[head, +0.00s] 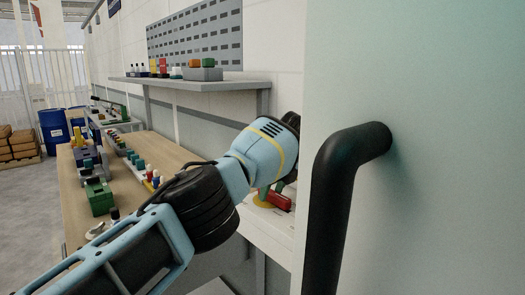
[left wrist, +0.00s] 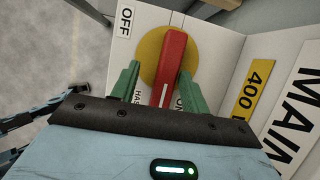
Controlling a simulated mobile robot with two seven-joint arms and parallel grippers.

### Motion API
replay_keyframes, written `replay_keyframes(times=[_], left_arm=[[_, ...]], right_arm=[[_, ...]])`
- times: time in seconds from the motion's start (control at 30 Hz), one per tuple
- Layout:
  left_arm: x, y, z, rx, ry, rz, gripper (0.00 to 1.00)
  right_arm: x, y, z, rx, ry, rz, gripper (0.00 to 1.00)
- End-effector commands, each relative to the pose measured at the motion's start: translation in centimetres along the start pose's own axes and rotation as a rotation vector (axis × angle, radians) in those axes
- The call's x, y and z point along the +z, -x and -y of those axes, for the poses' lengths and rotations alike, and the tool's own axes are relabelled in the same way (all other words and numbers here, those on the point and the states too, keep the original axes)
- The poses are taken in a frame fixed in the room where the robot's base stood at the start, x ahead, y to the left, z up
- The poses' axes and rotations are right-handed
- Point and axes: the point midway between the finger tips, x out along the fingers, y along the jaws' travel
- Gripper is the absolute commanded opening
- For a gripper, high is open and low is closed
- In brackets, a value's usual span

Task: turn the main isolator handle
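The red isolator handle (left wrist: 172,62) sits on a round yellow disc (left wrist: 150,58) on a pale panel in the left wrist view. An OFF label (left wrist: 125,23) is at upper left; a partly hidden ON label is near the right finger. My left gripper (left wrist: 159,68) has its green fingers on either side of the handle. A gap shows between handle and left finger; the right finger is close to it, contact unclear. In the head view the red handle (head: 279,199) shows beside the left gripper (head: 273,190), partly covered by my wrist. My right gripper is not in view.
A pale panel with a thick black bar handle (head: 337,200) stands close at right and hides part of the area. A wooden bench (head: 147,146) with coloured parts lies left, under a wall shelf (head: 190,84). Blue drums (head: 54,130) stand far left; grey floor there is open.

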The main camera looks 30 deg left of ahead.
Motion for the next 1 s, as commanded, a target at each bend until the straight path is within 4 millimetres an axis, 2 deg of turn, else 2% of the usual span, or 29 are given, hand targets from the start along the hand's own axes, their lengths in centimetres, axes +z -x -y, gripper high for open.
replay_keyframes(times=[0.23,0.5,0.7,1.0], left_arm=[[0.3,3.5,-0.4,-0.009,0.002,0.001,0.45],[0.5,7.1,-0.9,-0.008,0.007,0.001,0.45],[0.4,8.1,-1.1,-0.007,0.007,0.001,0.45],[0.4,8.2,-1.1,-0.007,0.007,0.000,0.45]], right_arm=[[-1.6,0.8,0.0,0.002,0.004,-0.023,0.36],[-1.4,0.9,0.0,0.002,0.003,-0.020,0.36],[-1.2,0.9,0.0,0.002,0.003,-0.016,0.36],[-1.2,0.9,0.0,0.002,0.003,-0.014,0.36]])
